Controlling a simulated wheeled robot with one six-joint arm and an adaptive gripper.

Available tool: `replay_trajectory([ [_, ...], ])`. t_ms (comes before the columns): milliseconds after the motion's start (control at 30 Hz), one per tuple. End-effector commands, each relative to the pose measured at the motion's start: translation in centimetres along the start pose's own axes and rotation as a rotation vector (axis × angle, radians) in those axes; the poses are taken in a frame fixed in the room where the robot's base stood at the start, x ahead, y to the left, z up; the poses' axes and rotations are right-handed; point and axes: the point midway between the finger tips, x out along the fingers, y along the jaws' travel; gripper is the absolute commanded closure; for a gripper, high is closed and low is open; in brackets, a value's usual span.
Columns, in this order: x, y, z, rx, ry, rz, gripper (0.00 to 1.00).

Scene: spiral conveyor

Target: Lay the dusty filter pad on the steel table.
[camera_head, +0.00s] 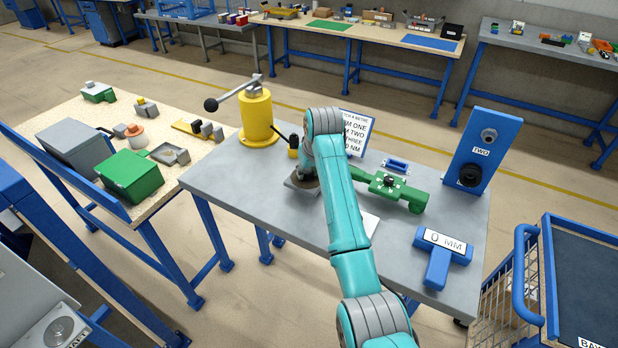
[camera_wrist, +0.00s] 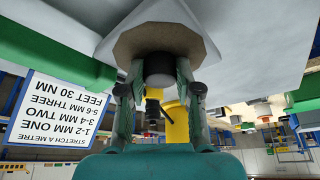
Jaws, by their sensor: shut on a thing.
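In the wrist view, which is upside down, my gripper (camera_wrist: 160,86) is shut on a short dark grey knob. The knob joins a tan, dusty-looking octagonal pad (camera_wrist: 135,44), which I take for the dusty filter pad. A pale grey square-edged surface lies right beyond the pad; I cannot tell whether they touch. In the head view my teal arm reaches over the steel table (camera_head: 240,183) and bends down at its left middle. There a small grey plate shows under my wrist; my fingers and the pad are mostly hidden.
On the steel table stand a yellow cylinder (camera_head: 257,118) with a lever, a sign (camera_head: 356,132), a green fixture (camera_head: 402,191), a blue stand marked TWO (camera_head: 480,150) and a blue 0 MM gauge (camera_head: 440,255). A cluttered wooden table (camera_head: 75,122) is at left. The front left tabletop is clear.

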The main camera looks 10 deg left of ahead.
Motion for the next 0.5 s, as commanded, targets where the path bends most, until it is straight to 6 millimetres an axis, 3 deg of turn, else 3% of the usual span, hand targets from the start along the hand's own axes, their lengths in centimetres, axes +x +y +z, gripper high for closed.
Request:
replay_trajectory([
  [200, 2.5, 0.0, 1.1, 0.000, -0.001, 0.000, 1.00],
  [500, 2.6, 0.0, 1.1, 0.000, 0.000, 0.000, 1.00],
])
